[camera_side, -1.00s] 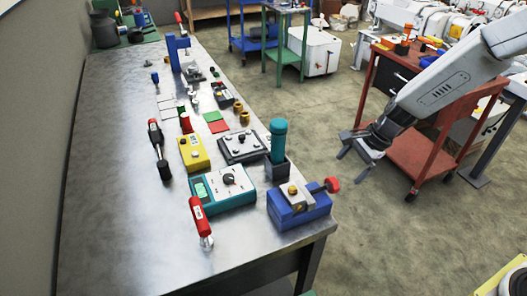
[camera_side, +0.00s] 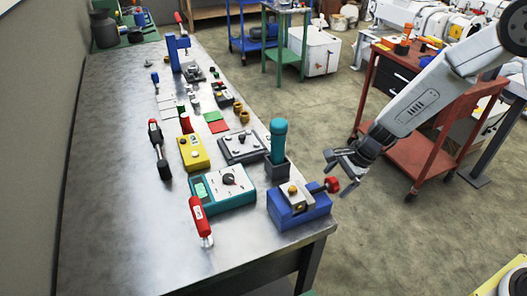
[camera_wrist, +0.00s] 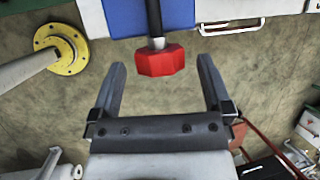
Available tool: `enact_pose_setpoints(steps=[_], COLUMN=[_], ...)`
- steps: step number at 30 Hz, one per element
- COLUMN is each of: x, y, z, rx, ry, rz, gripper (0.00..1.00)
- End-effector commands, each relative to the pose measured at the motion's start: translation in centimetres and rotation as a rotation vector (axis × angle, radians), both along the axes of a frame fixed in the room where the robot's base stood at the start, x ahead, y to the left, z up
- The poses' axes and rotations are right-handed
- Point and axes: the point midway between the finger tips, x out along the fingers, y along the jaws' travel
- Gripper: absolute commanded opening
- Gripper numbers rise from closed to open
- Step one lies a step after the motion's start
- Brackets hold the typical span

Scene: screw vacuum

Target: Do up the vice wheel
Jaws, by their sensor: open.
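The blue vice (camera_side: 300,206) sits at the near right corner of the metal bench. Its red wheel (camera_side: 332,185) sticks out on a shaft past the bench edge. In the wrist view the red wheel (camera_wrist: 159,61) is ahead of my gripper (camera_wrist: 160,72), near the line between the fingertips. Both fingers are apart, one on each side of the wheel with clear gaps, and I see no contact. In the side view my gripper (camera_side: 342,172) is close to the wheel, off the bench's right side.
A red cart (camera_side: 420,160) stands behind my arm.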

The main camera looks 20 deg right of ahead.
Motion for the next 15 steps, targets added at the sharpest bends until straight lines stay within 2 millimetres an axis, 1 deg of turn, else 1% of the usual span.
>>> enact_pose_setpoints(steps=[1,6,15], x=[0.1,0.2,0.3], y=[0.2,0.6,0.7], z=[-0.5,-1.4,-1.7], rx=[0.000,0.000,0.000], ry=[0.002,0.002,0.000], rz=[0.001,0.001,0.000], gripper=[1.00,1.00,1.00])
